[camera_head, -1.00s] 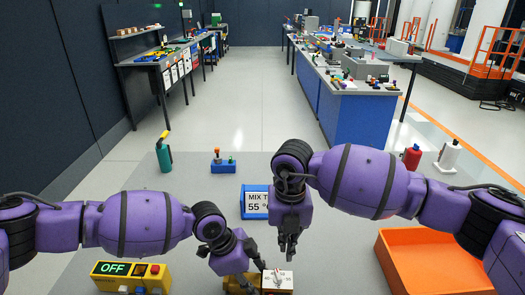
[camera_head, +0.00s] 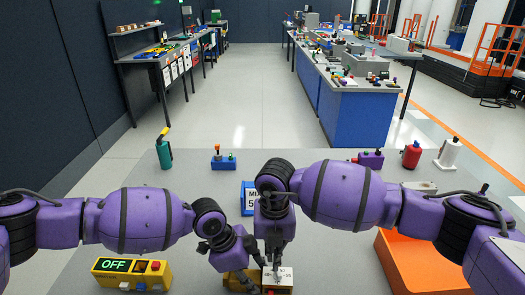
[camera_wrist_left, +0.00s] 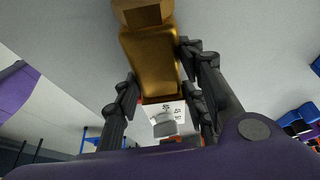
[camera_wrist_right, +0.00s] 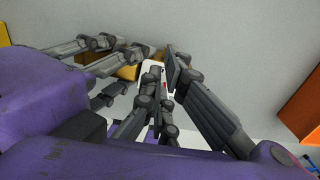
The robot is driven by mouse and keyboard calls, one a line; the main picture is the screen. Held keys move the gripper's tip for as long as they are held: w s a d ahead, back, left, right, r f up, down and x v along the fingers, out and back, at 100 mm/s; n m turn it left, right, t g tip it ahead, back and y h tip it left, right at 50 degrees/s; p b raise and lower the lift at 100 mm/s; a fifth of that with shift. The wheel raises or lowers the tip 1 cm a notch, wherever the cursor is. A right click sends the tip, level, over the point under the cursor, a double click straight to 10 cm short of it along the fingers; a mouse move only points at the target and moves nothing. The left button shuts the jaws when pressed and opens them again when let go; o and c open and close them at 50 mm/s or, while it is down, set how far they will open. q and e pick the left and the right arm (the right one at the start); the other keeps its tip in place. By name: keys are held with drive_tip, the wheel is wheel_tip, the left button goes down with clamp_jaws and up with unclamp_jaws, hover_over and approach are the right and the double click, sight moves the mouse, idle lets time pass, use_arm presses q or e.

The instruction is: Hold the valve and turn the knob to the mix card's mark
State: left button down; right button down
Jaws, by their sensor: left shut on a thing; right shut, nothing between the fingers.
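The brass valve (camera_head: 236,284) sits low in the head view, with a white dial plate (camera_head: 285,280) on its right end. My left gripper (camera_head: 252,272) is shut on the valve's brass body (camera_wrist_left: 153,65), with fingers on both sides in the left wrist view. A grey knob (camera_wrist_left: 165,129) shows at the dial plate in that view. My right gripper (camera_head: 275,266) points down at the dial, shut and empty. The fingers cover much of the knob, and I cannot tell whether they touch it. The mix card (camera_head: 247,198) is mostly hidden behind my right arm.
A yellow box (camera_head: 130,285) with an OFF display stands at the left. An orange bin (camera_head: 425,272) is at the right.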

drive_tip(key=shift+s+d+f, duration=0.1)
drive_tip(key=shift+d+f, duration=0.05)
drive_tip(key=shift+f, duration=0.55)
